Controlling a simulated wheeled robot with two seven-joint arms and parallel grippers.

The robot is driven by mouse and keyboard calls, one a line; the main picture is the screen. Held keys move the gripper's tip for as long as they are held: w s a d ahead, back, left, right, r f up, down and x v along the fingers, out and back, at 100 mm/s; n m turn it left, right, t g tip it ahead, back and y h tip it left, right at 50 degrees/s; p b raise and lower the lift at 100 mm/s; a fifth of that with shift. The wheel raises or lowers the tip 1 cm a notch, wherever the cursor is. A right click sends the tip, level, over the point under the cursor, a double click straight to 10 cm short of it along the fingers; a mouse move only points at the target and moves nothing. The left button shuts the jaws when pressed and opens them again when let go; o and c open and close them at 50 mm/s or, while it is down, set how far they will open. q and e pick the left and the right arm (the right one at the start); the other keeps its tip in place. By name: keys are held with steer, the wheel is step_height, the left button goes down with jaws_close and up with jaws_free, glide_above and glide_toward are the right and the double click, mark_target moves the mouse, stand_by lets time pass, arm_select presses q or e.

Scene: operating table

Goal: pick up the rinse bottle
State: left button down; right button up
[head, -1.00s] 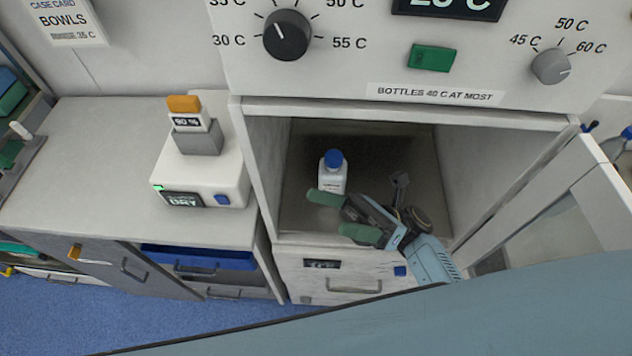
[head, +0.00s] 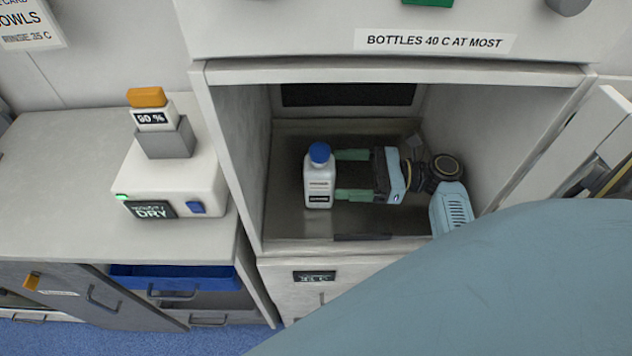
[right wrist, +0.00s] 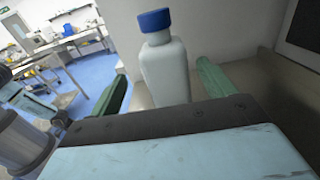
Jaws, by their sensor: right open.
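The rinse bottle (head: 319,183) is white with a blue cap and a printed label. It stands upright on the floor of the open warming cabinet (head: 228,150), towards its left side. My right gripper (head: 346,174) is inside the cabinet, just right of the bottle, with its green fingers pointing left at it. The fingers are open. In the right wrist view the bottle (right wrist: 165,65) stands between the two fingers (right wrist: 160,88), with gaps to both sides. My left gripper is not in view.
The cabinet's side walls and front lip surround my right gripper. Its open door (head: 560,150) is at the right. A white device (head: 175,185) marked DRY stands on the counter (head: 60,190) at the left. A drawer (head: 300,285) is below the cabinet.

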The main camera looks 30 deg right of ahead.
mark_target(310, 170)
steer(key=shift+w+a+f, duration=0.2)
steer(key=shift+a+f, duration=0.05)
steer(key=x, duration=0.7)
steer(key=shift+w+d+r, duration=0.1)
steer(key=shift+w+r, duration=0.05)
steer(key=shift+w, duration=0.1)
steer(key=c, duration=1.5)
